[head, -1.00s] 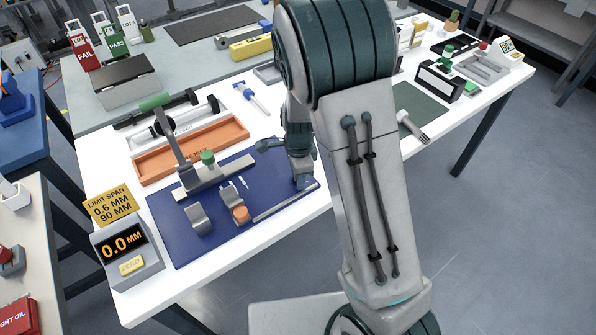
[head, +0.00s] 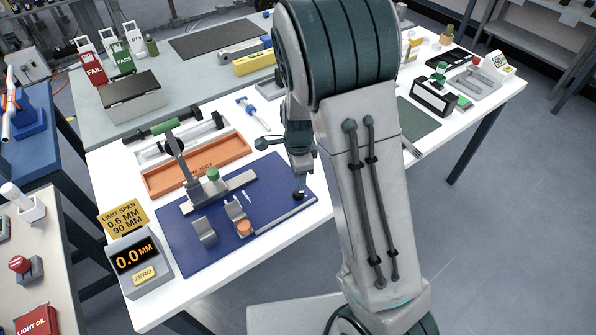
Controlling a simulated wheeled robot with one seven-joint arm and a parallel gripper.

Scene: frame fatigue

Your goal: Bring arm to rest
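My arm rises large through the middle of the head view and hides part of the white table behind it. Its far end hangs down over the right side of the blue mat (head: 205,255). My gripper (head: 300,194) is small and dark there, low over or at the mat's right edge. I cannot tell whether its fingers are apart or whether it touches the mat. No held object can be made out.
On the mat stand a green-knobbed fixture (head: 212,174), grey brackets (head: 204,231) and an orange-ended piece (head: 244,228). A 0.0 mm gauge (head: 140,262) stands at left, an orange tray (head: 160,186) behind. Floor is free at right.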

